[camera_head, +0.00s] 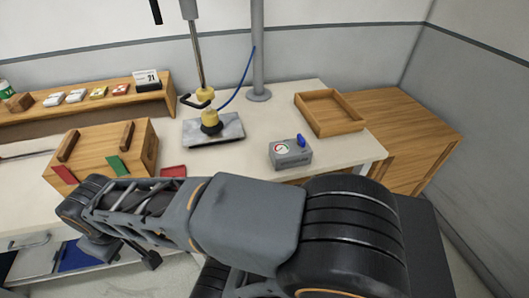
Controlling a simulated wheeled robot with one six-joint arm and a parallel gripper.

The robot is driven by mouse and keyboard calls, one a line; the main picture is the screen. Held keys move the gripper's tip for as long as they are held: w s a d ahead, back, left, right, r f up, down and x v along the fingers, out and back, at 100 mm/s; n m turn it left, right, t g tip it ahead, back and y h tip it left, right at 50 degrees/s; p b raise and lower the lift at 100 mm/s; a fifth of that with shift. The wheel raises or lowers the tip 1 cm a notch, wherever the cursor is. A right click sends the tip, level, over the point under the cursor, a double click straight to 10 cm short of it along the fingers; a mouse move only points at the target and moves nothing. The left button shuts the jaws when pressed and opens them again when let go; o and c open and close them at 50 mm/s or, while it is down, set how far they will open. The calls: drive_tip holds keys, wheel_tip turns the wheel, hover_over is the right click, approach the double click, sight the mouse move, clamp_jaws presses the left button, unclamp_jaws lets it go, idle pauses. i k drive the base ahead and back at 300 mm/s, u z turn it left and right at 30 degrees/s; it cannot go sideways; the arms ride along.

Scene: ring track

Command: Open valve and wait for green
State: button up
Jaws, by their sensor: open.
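A grey box (290,155) stands on the white table near its front right edge. It carries a round gauge (281,149) with red and green marks on its face, too small to read surely. A blue valve handle (301,140) stands up on the right of the box top. My gripper (150,259) is partly in view at the lower left, below and in front of the table edge. It is open and well apart from the valve; nothing shows between its jaws. My arm crosses the lower picture and hides part of the table front.
A wooden tray (329,91) lies behind the valve box. A press-like stand with a yellow tool (207,101) rises from a grey plate (222,131). A wooden box (141,150) with red and green tabs and a red piece (173,171) are left. A wooden cabinet (425,120) stands right.

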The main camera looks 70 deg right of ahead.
sight(301, 141)
drive_tip(key=u, duration=1)
drive_tip(key=i, duration=0.75)
drive_tip(key=z, duration=4.5)
drive_tip(key=i, duration=0.5)
drive_tip(key=k, duration=0.5)
drive_tip(key=z, duration=1.15)
drive_tip(key=i, duration=0.65)
drive_tip(key=u, duration=0.2)
